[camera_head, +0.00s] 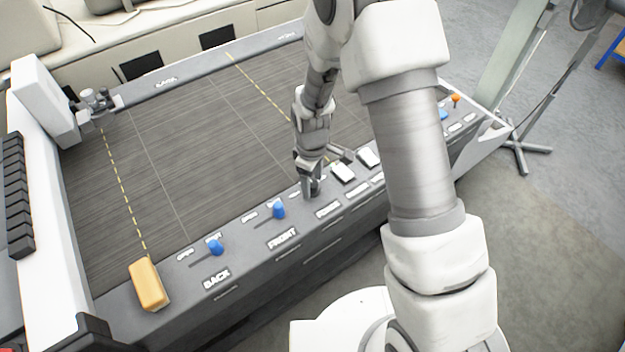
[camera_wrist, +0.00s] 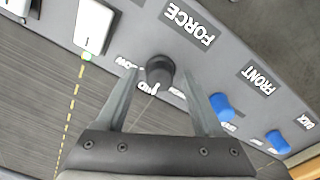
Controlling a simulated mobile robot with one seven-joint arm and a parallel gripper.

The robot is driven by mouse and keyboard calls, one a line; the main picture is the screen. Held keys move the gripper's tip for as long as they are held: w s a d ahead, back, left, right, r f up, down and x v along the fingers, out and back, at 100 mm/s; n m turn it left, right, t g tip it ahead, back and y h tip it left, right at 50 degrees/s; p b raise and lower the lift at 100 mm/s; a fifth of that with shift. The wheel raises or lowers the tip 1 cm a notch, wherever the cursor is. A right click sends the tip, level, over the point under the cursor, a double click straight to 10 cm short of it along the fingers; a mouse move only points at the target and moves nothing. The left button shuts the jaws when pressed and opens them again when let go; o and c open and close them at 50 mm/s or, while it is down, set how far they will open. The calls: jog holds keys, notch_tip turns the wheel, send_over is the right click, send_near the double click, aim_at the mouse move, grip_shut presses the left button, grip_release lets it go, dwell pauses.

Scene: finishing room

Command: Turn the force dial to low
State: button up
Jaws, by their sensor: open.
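The force dial (camera_wrist: 160,70) is a dark round knob on the grey sloped panel, beside the white FORCE label (camera_wrist: 188,25). Small labels stand around it, one reading LOW (camera_wrist: 126,62) and one that looks like MID (camera_wrist: 148,87). The dial's pointer is hard to make out, but seems near the middle label. My gripper (camera_wrist: 160,76) is open, with one finger on each side of the dial; I cannot tell whether they touch it. In the head view my gripper (camera_head: 312,184) is down at the panel and largely hides the dial.
Blue slider knobs (camera_head: 279,210) (camera_head: 215,246) sit along the panel left of my gripper, by the FRONT and BACK labels. White rocker switches (camera_head: 343,173) (camera_head: 369,157) are close on its right. A yellow block (camera_head: 148,283) lies at the panel's left end.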

grip_shut()
jog(key=shift+m+b, duration=0.3)
jog(key=shift+f+m+b, duration=0.1)
jog(key=shift+m+b, duration=0.6)
jog(key=shift+m, duration=0.3)
jog(key=m+b, duration=0.1)
jog(key=m, duration=0.2)
jog(key=shift+m+b, duration=0.3)
jog(key=shift+b, duration=0.05)
jog(key=m+b, duration=0.1)
jog(key=m, duration=0.4)
jog(key=shift+m, duration=0.3)
